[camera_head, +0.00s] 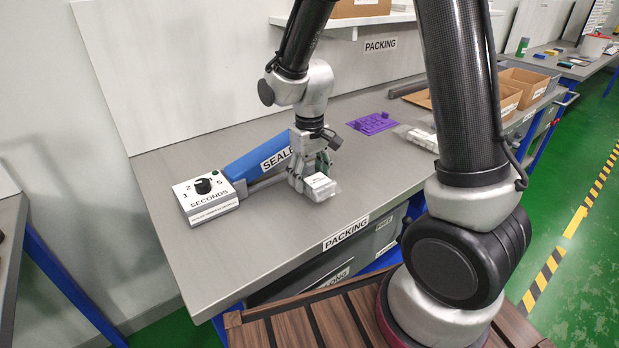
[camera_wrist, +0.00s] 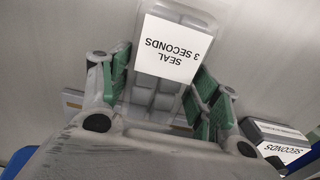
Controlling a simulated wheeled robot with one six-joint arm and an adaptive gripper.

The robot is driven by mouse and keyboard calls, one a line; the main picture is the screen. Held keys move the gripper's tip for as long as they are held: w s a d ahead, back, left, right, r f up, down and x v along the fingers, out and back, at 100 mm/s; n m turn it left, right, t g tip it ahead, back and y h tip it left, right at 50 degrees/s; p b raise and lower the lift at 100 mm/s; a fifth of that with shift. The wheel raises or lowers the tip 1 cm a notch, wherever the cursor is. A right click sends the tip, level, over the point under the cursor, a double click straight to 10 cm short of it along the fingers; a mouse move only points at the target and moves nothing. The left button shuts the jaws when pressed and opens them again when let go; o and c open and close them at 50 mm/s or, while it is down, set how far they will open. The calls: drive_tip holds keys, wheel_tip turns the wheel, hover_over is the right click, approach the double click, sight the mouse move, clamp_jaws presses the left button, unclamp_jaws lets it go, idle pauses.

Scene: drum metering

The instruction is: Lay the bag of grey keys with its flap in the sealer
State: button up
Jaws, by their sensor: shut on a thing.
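My gripper (camera_head: 309,168) is shut on a clear bag (camera_head: 321,187) with a white label, just in front of the sealer on the grey bench. In the wrist view the bag (camera_wrist: 155,97) sits between the green finger pads, grey pieces showing through it. Its label (camera_wrist: 174,48) reads "SEAL 3 SECONDS". The blue sealer (camera_head: 243,160) lies behind and left of my gripper, its right part hidden by the gripper. Its white timer box (camera_head: 206,197) with a black dial stands at its left end and shows in the wrist view (camera_wrist: 283,150). The flap cannot be made out clearly.
Another clear bag (camera_head: 422,138) is partly hidden by my arm. Cardboard boxes (camera_head: 524,84) stand at the right. The bench front left is clear.

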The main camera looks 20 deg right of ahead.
sight(310, 174)
drive_tip(key=shift+f, duration=0.45)
drive_tip(key=shift+f, duration=0.1)
drive_tip(key=o, duration=1.1)
drive_tip(key=shift+o, duration=0.2)
wheel_tip(310, 174, up, 12)
drive_tip(key=s+d+r+m+t, duration=0.1)
drive_tip(key=s+d+r+t, duration=0.1)
drive_tip(key=s+d+r, duration=0.3)
drive_tip(key=s+d+r+m+t, duration=0.2)
drive_tip(key=s+d+r, duration=0.3)
drive_tip(key=s+d, duration=0.5)
drive_tip(key=s, duration=0.4)
drive_tip(key=shift+m, duration=0.3)
drive_tip(key=shift+r, duration=0.1)
